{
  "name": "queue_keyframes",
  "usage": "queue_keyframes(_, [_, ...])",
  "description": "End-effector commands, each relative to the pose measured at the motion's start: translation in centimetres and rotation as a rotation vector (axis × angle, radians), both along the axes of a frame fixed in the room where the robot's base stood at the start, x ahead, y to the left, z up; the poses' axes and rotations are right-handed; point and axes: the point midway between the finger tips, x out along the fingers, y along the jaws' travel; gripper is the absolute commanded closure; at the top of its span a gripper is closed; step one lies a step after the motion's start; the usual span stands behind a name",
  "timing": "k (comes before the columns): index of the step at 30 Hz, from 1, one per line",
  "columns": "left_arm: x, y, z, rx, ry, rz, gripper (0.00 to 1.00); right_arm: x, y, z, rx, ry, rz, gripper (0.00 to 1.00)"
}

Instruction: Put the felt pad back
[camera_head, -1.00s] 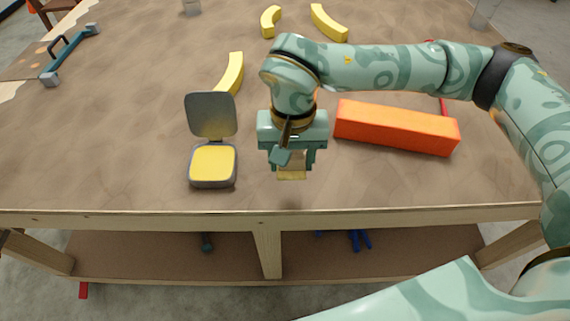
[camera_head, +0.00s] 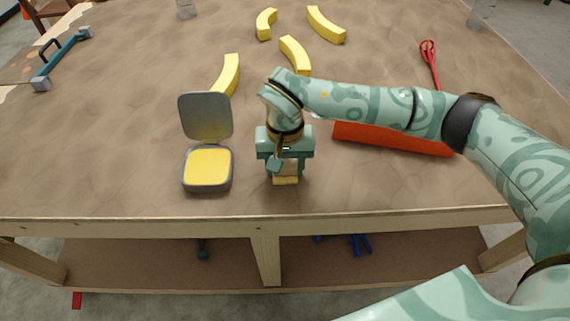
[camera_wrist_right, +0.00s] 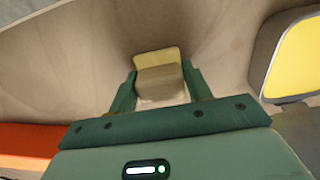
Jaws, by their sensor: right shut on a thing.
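My right gripper (camera_head: 285,176) is shut on a small pale-yellow piece (camera_head: 285,181), which I take to be the felt pad. In the right wrist view the piece (camera_wrist_right: 159,62) sits between the two fingers, with a flat yellow face and a beige block-like part. It is low over the table near the front edge; I cannot tell whether it touches the table. The chair form's edge also shows in the right wrist view (camera_wrist_right: 300,60). My left gripper is out of view.
An orange-red bar (camera_head: 392,140) lies to the right, partly behind my right arm. Several yellow curved blocks (camera_head: 326,25) lie farther back. A red tool (camera_head: 430,62) is at back right, a blue-grey handled bar (camera_head: 62,58) at far left. The table's front edge (camera_head: 140,226) is close.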

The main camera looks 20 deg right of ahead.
Motion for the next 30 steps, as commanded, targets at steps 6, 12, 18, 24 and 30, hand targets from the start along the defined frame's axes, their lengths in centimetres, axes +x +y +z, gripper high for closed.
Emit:
queue_keyframes(6, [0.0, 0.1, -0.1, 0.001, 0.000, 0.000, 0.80, 0.0, 0.0, -0.2, 0.000, 0.000, 0.000, 0.29])
queue_keyframes(12, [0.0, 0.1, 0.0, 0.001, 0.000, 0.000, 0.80, 0.0, 0.0, -0.1, 0.000, 0.000, -0.001, 0.29])
queue_keyframes(18, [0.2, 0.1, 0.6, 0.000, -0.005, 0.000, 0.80, 0.1, 0.0, 2.3, 0.000, -0.005, -0.001, 0.29])
queue_keyframes(24, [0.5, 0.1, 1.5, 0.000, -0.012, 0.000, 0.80, 0.2, -0.1, 7.2, -0.001, -0.007, -0.001, 0.29])
queue_keyframes(30, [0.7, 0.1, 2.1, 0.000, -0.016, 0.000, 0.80, 0.1, 0.0, 10.9, 0.000, -0.004, -0.001, 0.29])
